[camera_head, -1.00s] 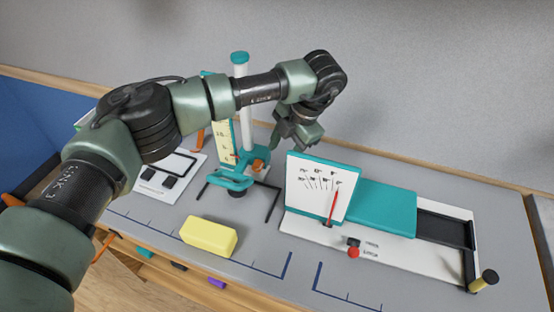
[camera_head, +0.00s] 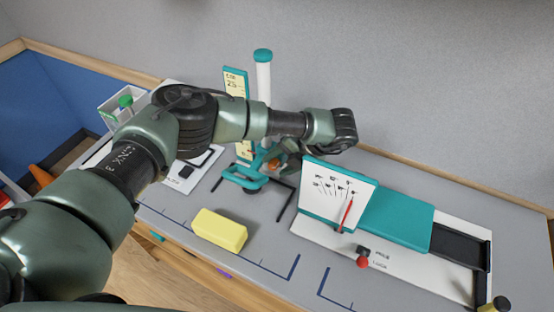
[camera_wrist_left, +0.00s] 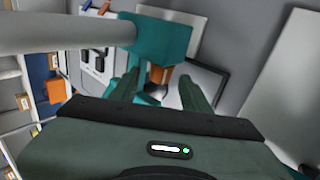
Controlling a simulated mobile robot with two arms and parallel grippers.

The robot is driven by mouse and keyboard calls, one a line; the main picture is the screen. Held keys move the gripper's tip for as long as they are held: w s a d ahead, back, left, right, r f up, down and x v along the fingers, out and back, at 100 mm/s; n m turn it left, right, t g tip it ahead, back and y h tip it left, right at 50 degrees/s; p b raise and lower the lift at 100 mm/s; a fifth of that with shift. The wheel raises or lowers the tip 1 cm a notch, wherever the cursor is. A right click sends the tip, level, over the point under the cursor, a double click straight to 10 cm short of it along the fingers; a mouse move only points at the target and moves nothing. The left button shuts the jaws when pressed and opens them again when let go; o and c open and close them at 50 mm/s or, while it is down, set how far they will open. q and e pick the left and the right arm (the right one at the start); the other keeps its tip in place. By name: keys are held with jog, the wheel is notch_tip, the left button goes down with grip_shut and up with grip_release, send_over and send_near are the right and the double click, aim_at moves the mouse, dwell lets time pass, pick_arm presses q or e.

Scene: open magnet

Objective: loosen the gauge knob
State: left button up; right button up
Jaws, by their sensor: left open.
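The gauge stand has a white post (camera_head: 263,80) with a teal cap, a yellow scale and a teal base (camera_head: 240,177). A small orange knob (camera_head: 274,163) sits low on it, partly hidden by my left arm. My left gripper (camera_head: 290,160) is mostly hidden behind its own wrist, close to the knob's right. In the left wrist view my left gripper (camera_wrist_left: 160,88) is open and its fingers point at the stand. The orange knob (camera_wrist_left: 184,74) shows near the right finger, and a teal block (camera_wrist_left: 158,38) lies beyond. Contact cannot be told. My right gripper is not in view.
A white panel with a red needle (camera_head: 338,195) and a teal sliding block (camera_head: 395,215) stand on a white base at the right. A yellow block (camera_head: 220,230) lies in front. Black stand legs extend near the knob. Free table lies between the yellow block and the panel.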

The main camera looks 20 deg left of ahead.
pick_arm(q)
jog(key=shift+a+f, duration=0.25)
jog(key=shift+f, duration=0.1)
grip_shut()
